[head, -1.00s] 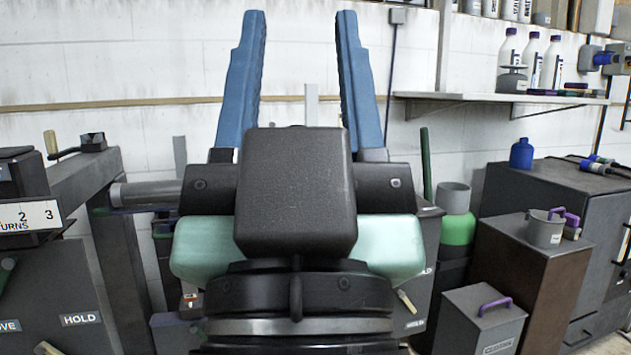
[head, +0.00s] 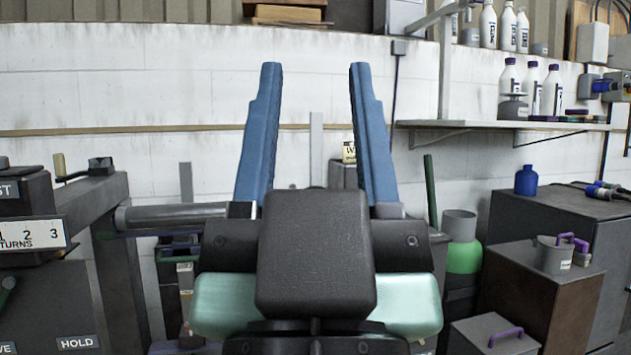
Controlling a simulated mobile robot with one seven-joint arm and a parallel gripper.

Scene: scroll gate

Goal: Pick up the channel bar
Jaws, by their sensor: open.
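My gripper (head: 314,68) is in the middle of the head view, its two blue fingers pointing up and spread wide apart with nothing held between them. Its dark body hides what lies directly behind and below. I cannot say for certain which thing is the channel bar. A narrow upright grey bar (head: 316,150) shows between the fingers, behind them and in front of the wall. Another upright grey strip (head: 186,184) stands left of the gripper. Neither touches the fingers.
A dark machine frame with a horizontal grey cylinder (head: 176,214) stands left. Right are a green-banded cylinder (head: 462,256), dark cabinets, a lidded grey box (head: 494,338) and a grey mug (head: 553,254). A bottle shelf (head: 500,124) hangs above.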

